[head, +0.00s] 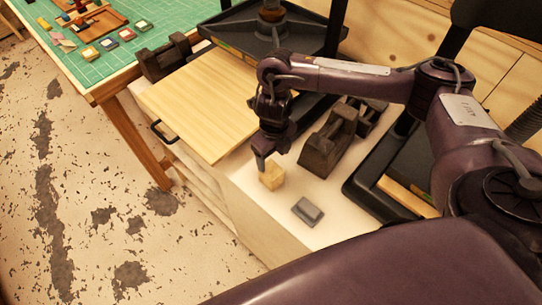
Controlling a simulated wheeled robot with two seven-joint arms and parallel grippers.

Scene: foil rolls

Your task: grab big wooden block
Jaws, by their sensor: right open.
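A small light wooden block (271,177) sits on the white cabinet top, near its front edge. My right gripper (264,162) points down directly above and at the block, its fingertips at or just over the block's top. It is open, and whether it touches the block cannot be told. My left gripper is not in view.
A grey block (308,211) lies in front on the white top (262,212). A pale wooden board (203,103) is at the left. Dark trays (385,196) stand right and behind. A green-matted table (108,62) with small coloured pieces is at upper left.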

